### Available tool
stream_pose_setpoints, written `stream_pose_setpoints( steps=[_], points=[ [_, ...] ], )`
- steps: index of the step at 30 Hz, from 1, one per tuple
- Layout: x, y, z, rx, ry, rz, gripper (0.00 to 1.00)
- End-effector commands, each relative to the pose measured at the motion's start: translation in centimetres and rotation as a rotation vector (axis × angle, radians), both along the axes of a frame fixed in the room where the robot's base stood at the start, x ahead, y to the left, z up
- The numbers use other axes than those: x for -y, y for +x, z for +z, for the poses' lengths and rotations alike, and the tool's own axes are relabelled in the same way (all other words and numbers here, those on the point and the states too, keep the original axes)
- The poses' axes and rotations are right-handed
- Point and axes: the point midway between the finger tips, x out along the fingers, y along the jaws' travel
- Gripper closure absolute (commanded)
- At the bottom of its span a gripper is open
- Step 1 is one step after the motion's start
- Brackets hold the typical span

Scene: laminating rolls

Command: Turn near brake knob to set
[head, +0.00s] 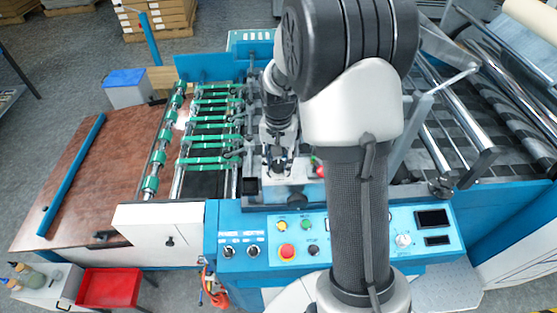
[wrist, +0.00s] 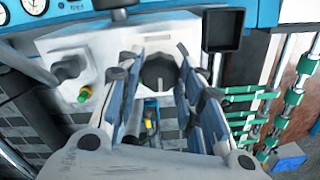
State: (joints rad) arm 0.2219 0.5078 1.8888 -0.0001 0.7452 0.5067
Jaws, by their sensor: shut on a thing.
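The brake knob (wrist: 158,73) is a round black knob on a pale housing (wrist: 95,60) in the wrist view. My gripper (wrist: 158,62) has its two blue-padded fingers on either side of the knob, shut on it. In the head view my gripper (head: 277,172) points down at the middle of the machine, behind the blue control panel. The knob cannot be made out surely there, and its set mark is not readable in either view.
A green button (wrist: 84,94) sits on the housing beside the knob. A black square box (wrist: 222,30) stands at the other side. Green-ringed rollers (head: 210,128) lie left of my gripper. The control panel (head: 345,222) with a red button (head: 287,252) is in front.

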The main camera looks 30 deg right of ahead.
Motion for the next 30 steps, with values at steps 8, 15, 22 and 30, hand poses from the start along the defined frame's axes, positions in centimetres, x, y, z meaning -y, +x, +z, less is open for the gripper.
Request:
stream_pose_setpoints(
  steps=[8,15,22,30],
  points=[
    [0.0,0.1,0.0,0.002,-0.001,0.001,0.65],
    [0.0,0.0,0.0,0.001,-0.001,0.002,0.49],
    [0.0,0.0,0.0,0.000,0.000,0.002,0.45],
    [0.0,0.1,1.1,0.002,-0.001,0.002,0.45]
  ],
)
